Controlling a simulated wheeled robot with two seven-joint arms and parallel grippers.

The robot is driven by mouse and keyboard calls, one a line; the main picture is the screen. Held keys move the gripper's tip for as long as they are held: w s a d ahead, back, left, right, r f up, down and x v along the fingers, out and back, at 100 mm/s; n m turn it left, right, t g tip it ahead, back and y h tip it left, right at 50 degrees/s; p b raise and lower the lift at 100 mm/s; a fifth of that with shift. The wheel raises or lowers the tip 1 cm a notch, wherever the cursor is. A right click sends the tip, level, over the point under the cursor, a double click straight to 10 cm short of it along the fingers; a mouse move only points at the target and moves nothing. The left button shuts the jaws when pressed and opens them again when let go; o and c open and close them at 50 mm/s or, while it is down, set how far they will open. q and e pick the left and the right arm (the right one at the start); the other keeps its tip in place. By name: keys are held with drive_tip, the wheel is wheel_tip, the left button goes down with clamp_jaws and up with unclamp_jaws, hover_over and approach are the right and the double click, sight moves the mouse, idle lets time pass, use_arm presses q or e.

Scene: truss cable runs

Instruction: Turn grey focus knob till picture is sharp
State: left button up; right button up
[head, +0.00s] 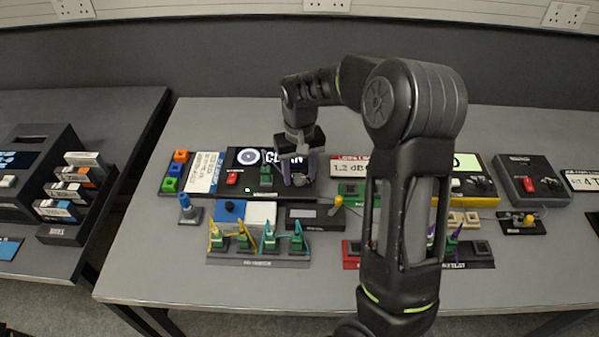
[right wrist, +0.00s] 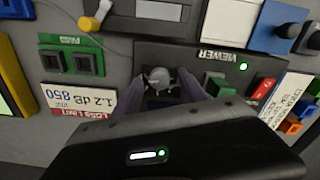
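The black viewer box (head: 240,188) stands on the grey bench, with a round blue-white picture and large white lettering, partly covered by my gripper, on its screen (head: 249,157). In the right wrist view its label reads VIEWER (right wrist: 217,57). The grey focus knob (right wrist: 158,77) sits on the viewer's face. My right gripper (head: 299,180) is over the viewer's right end. In the right wrist view its two fingers (right wrist: 161,86) stand either side of the knob, with small gaps showing, so it looks open. My left gripper is not in view.
A red rocker switch (head: 232,178) and a green switch (head: 265,176) sit left of the knob. Cable connectors (head: 258,240) stand in front. The bench's front strip is clear.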

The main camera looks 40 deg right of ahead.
sight(300, 177)
drive_tip(key=shift+r+b, duration=0.35)
drive_tip(key=shift+r, duration=3.55)
